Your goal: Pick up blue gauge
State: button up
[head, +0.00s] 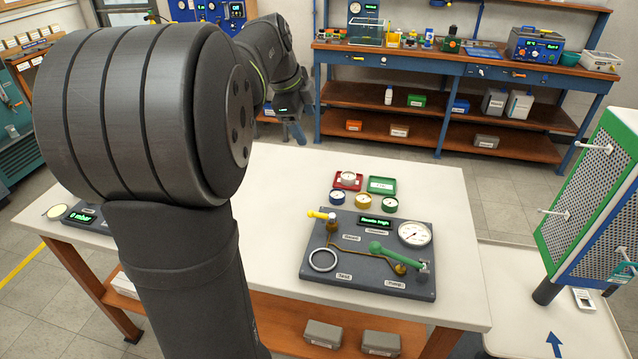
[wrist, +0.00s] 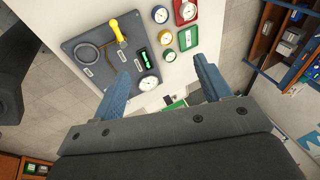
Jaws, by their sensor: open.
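The blue gauge (head: 337,197) is a small round dial with a blue rim. It lies on the white table behind the testbench panel, at the left end of a row of gauges. In the wrist view the blue gauge (wrist: 160,14) is near the top edge, face to the camera. My gripper (wrist: 162,64) is open, its two blue fingers wide apart and nothing between them. In the head view my gripper (head: 301,115) is above and beyond the table's far edge, well clear of the gauge.
A yellow gauge (head: 363,200) and a green gauge (head: 390,204) stand right of the blue one. A red tray (head: 338,186) holding a gauge and a green tray (head: 381,185) lie behind. The panel (head: 330,286) with pipe, valves and large dial is in front.

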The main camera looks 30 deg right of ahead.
jog(key=d+f+n+t, duration=0.1)
jog(key=d+f+n, duration=0.5)
jog(key=f+n, duration=0.7)
jog(key=n, duration=0.3)
send_near(337, 194)
jog(key=shift+y, duration=0.3)
jog(key=x, duration=0.9)
jog(key=shift+d, duration=0.3)
jog(key=shift+r, duration=0.1)
jog(key=c, duration=1.1)
